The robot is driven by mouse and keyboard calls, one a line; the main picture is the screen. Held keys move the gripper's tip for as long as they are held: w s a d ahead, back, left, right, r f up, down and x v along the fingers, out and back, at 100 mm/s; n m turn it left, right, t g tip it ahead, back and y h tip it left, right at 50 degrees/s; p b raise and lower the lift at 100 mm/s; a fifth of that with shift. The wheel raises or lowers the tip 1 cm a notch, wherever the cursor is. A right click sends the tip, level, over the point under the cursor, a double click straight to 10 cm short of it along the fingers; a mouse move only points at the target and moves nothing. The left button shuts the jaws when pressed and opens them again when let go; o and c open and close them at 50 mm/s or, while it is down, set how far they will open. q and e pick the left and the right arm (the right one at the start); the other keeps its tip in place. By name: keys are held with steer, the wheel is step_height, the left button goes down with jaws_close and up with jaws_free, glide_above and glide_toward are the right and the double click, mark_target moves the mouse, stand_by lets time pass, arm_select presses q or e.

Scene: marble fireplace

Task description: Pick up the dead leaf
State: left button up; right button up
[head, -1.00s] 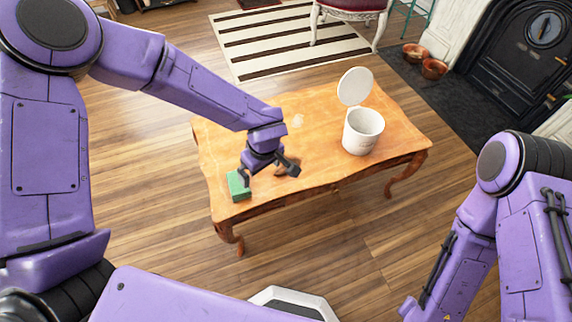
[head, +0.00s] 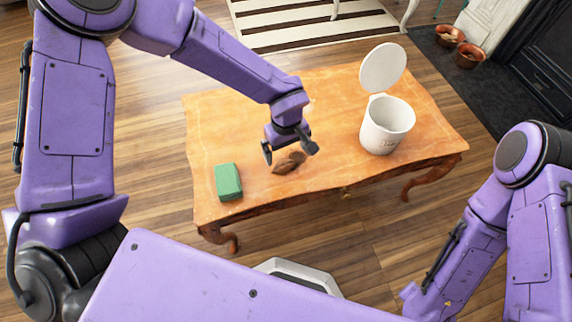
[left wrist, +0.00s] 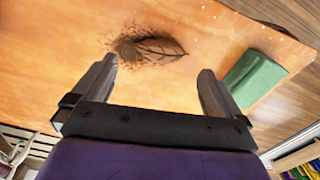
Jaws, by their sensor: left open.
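The brown dead leaf (head: 289,162) lies on the wooden table (head: 330,165), near its front edge. In the left wrist view the leaf (left wrist: 158,47) shows with a dark, crumbly patch (left wrist: 128,46) at its left end. My left gripper (head: 289,151) is open and empty, just above and behind the leaf in the head view. In the left wrist view the leaf lies beyond the gap between the two fingertips (left wrist: 158,68), apart from both. My right arm shows at the lower right of the head view, but its gripper is out of view.
A green block (head: 228,181) lies on the table left of the leaf; it also shows in the left wrist view (left wrist: 254,79). A white bin (head: 385,127) with its round lid (head: 383,68) raised stands on the table's right side. Bare tabletop lies between leaf and bin.

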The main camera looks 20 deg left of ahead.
mark_target(286, 163)
arm_select(q)
step_height(286, 163, down, 7)
steer(key=shift+w+a+f+b, duration=0.1)
steer(key=shift+w+a+b, duration=0.05)
steer(key=shift+b, duration=0.8)
steer(key=c, duration=0.8)
steer(key=shift+o, duration=0.2)
steer(key=r, duration=0.1)
steer(key=r+p, duration=0.1)
steer(key=r, duration=0.2)
steer(key=shift+w+d+r+p, duration=0.3)
steer(key=shift+p, duration=0.1)
steer(key=w+d+r+p, duration=0.1)
steer(key=w+d+r, duration=0.7)
steer(key=w+d, duration=0.1)
steer(key=shift+d+r+p, duration=0.3)
steer(key=shift+p, duration=0.05)
